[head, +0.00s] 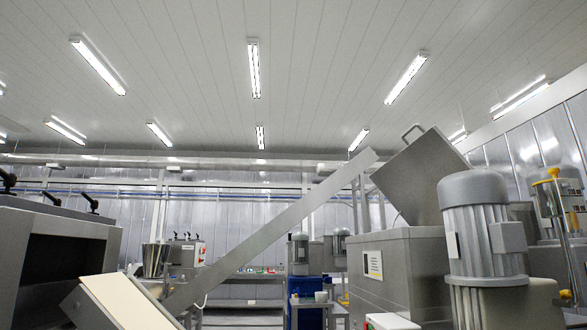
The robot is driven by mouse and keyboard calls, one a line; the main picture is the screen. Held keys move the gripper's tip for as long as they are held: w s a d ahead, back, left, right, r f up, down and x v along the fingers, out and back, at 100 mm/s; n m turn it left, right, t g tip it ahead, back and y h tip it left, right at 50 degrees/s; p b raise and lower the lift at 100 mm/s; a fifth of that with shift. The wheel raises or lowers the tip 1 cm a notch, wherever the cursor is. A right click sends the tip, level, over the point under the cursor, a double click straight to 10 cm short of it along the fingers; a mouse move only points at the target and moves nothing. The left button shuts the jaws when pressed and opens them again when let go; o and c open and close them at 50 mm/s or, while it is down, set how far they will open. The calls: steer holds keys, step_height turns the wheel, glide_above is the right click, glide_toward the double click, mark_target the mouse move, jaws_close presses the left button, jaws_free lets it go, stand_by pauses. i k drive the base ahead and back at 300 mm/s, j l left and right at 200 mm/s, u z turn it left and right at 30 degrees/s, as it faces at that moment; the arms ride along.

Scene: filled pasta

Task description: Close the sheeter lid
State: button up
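A square grey metal lid (420,180) with a bar handle (412,130) on its upper edge stands raised and tilted above a steel box-shaped machine (400,275) at the right, which I take to be the sheeter. The lid is open, and its lower edge is close to the top of the machine. The hinge and the inside of the machine cannot be seen from this low angle. My gripper is not in view.
A large grey motor (475,215) stands right of the lid. A long inclined metal beam (275,232) rises from lower left to near the lid. A cream-coloured belt (125,303) and a steel machine (55,260) are at the left. A steel table (240,283) stands further back.

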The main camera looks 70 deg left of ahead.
mark_target(410, 179)
steer(key=j+u, duration=0.25)
steer(key=u, duration=0.15)
steer(key=i+j+u, duration=0.15)
steer(key=u, duration=0.25)
steer(key=i+j+u, duration=0.15)
steer(key=u, duration=0.25)
steer(key=j, duration=0.1)
